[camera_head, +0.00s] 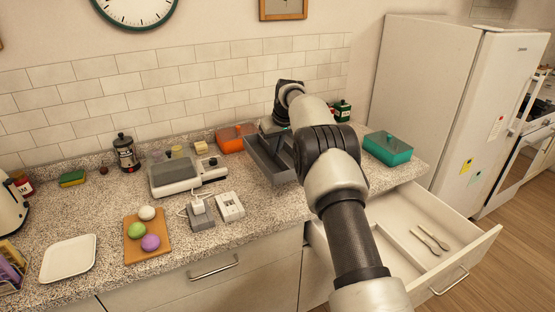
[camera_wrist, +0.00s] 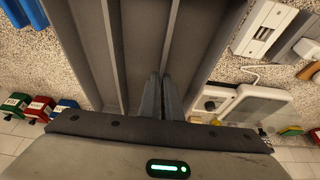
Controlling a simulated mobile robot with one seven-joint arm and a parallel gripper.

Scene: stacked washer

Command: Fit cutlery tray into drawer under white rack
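The grey cutlery tray (camera_head: 263,163) has long compartments with dividers and is at the back of the counter in the head view, partly hidden by my arm. It fills the upper middle of the wrist view (camera_wrist: 140,40). My gripper (camera_wrist: 162,82) points down into the tray, its two fingers close together on a thin inner divider. In the head view the gripper is mostly hidden behind my arm. The drawer (camera_head: 465,250) under the counter's right end stands open, with two utensils (camera_head: 432,239) lying inside on the right. I cannot make out a white rack.
A teal box (camera_head: 387,148) stands right of my arm, above the open drawer. My arm crosses the counter's front edge.

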